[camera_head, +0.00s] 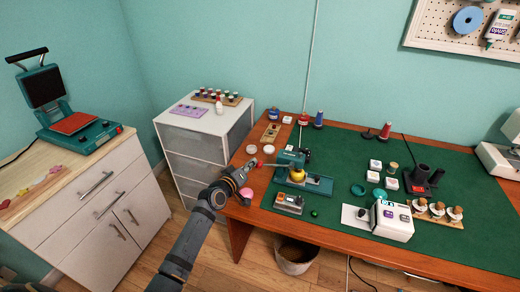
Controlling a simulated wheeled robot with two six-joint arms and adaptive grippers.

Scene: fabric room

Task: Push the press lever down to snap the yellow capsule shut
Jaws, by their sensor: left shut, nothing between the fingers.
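The teal press (318,183) stands on the left part of the green mat. The yellow capsule (297,174) sits in it, below its teal head; whether the capsule's halves are closed is too small to tell. A thin press lever (274,165) seems to run left from the press head. My left gripper (250,166) is shut and empty, just left of the press, by the lever's outer end. I cannot tell whether it touches the lever. My right gripper is not in view.
A small grey device (289,203) lies in front of the press, with a pink round thing (246,193) at its left. A white box (391,221) stands right of them on the green mat (340,150). Spools and small white blocks stand farther back.

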